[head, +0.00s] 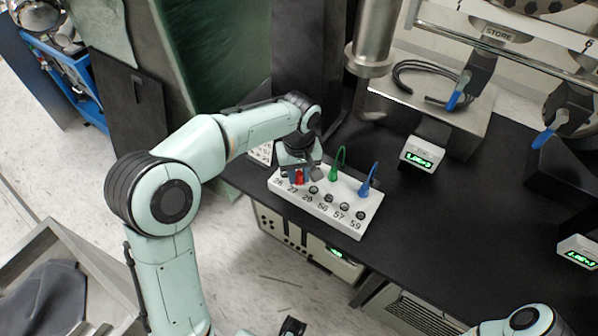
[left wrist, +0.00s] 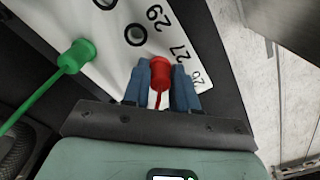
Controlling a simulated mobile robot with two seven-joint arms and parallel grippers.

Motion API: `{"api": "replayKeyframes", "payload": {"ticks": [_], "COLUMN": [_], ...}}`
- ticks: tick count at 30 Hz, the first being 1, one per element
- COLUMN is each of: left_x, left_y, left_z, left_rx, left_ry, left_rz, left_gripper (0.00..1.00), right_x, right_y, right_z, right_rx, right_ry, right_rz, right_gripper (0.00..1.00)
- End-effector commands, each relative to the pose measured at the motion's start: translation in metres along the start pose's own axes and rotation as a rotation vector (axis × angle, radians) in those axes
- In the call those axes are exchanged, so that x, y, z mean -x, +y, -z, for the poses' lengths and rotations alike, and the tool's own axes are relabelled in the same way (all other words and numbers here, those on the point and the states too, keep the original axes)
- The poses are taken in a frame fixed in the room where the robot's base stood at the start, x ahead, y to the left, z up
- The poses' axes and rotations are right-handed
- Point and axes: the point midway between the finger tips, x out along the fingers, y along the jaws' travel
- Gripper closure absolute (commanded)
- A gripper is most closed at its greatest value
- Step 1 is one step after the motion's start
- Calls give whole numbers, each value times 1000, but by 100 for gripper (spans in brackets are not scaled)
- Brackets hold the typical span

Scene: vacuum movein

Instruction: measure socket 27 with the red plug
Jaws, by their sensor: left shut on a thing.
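The white socket block (head: 325,205) stands on the black bench, with numbered labels along its front edge. My left gripper (head: 299,172) is over its left end, by labels 26 and 27. In the left wrist view, its blue fingers are shut on the red plug (left wrist: 160,72), one on each side. The red plug (head: 299,178) is at the socket position beside label 27 (left wrist: 179,53); the plug hides that socket. I cannot tell how deep the plug sits. My right gripper is not seen.
A green plug (head: 334,174) and a blue plug (head: 364,188) with cords stand at the block's back row. A small green-lit display (head: 422,155) and metal equipment are further back right.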

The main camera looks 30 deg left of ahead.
Motion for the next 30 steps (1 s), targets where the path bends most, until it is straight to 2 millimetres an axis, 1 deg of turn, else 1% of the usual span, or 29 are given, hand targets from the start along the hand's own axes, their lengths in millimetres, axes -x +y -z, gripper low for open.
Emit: {"api": "replayKeyframes", "payload": {"ticks": [2,3,4,5,13,17,20,30], "left_x": [0,0,0,1,0,8,24,101], "left_y": [0,1,1,1,0,1,1,1], "left_z": [0,0,0,0,0,1,1,1], "left_rx": [0,0,0,0,0,0,0,1], "left_ry": [3,3,3,3,2,4,5,6], "left_rz": [-3,-3,-3,-3,-2,-4,-5,-6], "left_gripper": [100,60,50,43,43,43,43,43], "right_x": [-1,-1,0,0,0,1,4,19], "right_y": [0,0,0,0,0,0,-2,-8], "right_z": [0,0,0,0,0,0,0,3], "right_rx": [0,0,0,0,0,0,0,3], "right_ry": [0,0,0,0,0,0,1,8], "right_rz": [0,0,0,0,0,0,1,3], "right_gripper": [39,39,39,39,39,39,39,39]}}
